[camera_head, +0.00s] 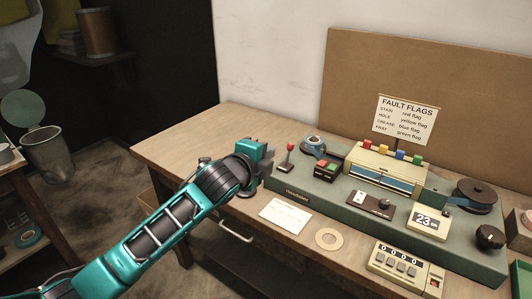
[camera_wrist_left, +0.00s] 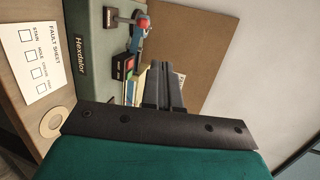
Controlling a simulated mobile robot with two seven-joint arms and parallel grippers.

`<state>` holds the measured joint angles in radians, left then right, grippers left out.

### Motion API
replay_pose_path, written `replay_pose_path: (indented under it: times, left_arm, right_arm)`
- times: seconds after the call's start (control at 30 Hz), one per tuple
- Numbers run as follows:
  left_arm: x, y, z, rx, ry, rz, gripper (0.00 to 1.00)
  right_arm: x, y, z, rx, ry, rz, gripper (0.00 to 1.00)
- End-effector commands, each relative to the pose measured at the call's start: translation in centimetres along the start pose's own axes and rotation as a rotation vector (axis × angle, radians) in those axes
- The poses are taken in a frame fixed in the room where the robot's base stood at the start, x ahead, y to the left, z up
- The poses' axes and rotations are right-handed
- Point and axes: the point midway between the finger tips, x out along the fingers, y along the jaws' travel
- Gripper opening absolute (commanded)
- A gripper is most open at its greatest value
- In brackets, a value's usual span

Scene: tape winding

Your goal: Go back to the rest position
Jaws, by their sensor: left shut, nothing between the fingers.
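My left arm reaches in from the lower left, and its gripper (camera_head: 266,154) is over the left end of the bench, just left of the green winding machine (camera_head: 345,205). In the left wrist view its fingers (camera_wrist_left: 163,85) are together with nothing between them. The machine carries a red-knobbed lever (camera_head: 289,158), red and green buttons (camera_head: 326,170), a cream box with coloured flags (camera_head: 385,165) and a dark reel (camera_head: 476,195). My right gripper is not in either view.
A fault sheet (camera_head: 284,215), a tape ring (camera_head: 329,239) and a counter (camera_head: 405,268) lie along the bench's front. A brown board (camera_head: 350,80) stands behind. The left end of the wooden bench (camera_head: 185,150) is bare. A bin (camera_head: 48,158) stands at far left.

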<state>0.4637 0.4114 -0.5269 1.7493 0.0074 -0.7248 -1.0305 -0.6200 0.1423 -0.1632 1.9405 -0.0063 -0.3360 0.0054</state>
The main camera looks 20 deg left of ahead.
Motion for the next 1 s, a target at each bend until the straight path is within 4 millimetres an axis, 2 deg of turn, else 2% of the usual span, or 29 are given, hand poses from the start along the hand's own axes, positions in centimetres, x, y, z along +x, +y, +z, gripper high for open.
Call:
replay_pose_path:
  times: [0.17, 0.27, 0.37, 0.57, 0.8, 0.9, 1.0]
  left_arm:
    - [0.0, 0.2, 0.0, -0.004, 0.001, 0.002, 0.00]
    - [-0.3, 1.6, -0.5, -0.055, 0.011, 0.016, 0.00]
    - [-1.2, 5.0, -1.4, -0.186, 0.027, 0.051, 0.00]
    - [-5.4, 14.4, -3.5, -0.607, 0.029, 0.148, 0.00]
    - [-12.9, 24.4, -4.7, -1.114, -0.073, 0.246, 0.00]
    - [-16.3, 27.6, -4.9, -1.293, -0.137, 0.270, 0.00]
    - [-19.1, 29.9, -4.9, -1.428, -0.197, 0.282, 0.00]
  right_arm:
    - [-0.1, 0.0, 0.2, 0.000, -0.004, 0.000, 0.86]
    - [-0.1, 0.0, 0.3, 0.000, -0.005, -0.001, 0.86]
    - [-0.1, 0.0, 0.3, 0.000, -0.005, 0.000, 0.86]
    - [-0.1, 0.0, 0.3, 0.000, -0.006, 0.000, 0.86]
    - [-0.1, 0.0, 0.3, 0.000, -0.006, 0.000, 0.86]
    - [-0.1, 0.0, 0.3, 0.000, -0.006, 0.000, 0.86]
    - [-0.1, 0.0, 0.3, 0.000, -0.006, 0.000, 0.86]
